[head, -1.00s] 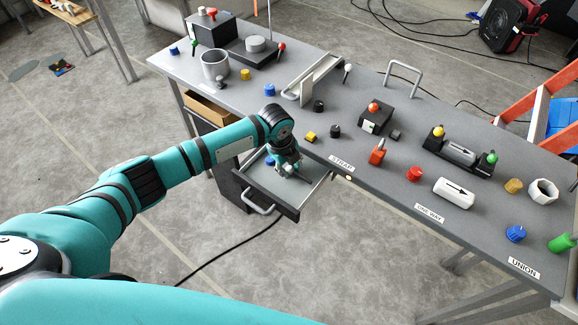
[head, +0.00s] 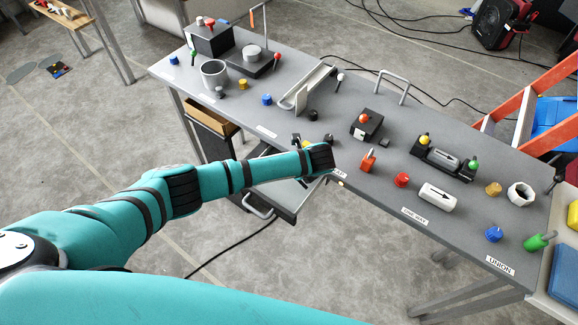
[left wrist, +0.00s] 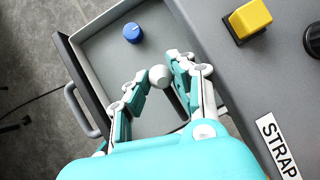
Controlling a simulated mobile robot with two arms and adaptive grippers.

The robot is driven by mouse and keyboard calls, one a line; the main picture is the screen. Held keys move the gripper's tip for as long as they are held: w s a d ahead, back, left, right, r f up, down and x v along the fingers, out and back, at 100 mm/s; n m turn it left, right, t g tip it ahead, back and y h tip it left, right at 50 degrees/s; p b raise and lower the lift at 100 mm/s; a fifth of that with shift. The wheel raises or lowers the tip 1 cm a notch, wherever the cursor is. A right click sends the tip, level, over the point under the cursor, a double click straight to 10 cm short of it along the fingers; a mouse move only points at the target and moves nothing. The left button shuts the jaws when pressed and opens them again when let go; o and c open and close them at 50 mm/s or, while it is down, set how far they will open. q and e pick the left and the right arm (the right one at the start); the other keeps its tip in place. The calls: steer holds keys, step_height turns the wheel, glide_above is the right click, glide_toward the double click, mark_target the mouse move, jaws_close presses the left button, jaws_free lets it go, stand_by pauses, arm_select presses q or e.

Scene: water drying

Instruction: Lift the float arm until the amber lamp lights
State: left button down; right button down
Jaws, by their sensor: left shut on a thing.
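In the left wrist view my left gripper (left wrist: 157,77) is shut on a small pale grey ball (left wrist: 160,76), over the open drawer. A dark rod shows behind the right finger; whether it joins the ball is unclear. In the head view my left forearm hides this gripper and the ball. I cannot tell for sure which part is the float arm. A yellow dome (head: 425,140) and a green dome (head: 473,164) sit on a black fixture; I cannot tell whether the yellow one is the amber lamp or whether it is lit. My right gripper is out of view.
The grey drawer (head: 290,205) stands open at the bench's front, with a blue knob (left wrist: 132,32) inside. A yellow block (left wrist: 250,18) sits on the bench close by.

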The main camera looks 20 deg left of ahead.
arm_select(q)
steer(key=shift+d+r+y, duration=0.2)
steer(key=shift+y, duration=0.2)
steer(key=c, duration=1.1)
jaws_free()
steer(key=shift+s+d, duration=0.1)
steer(key=v, duration=1.2)
steer(key=shift+s+f, duration=0.1)
steer(key=shift+s, duration=0.05)
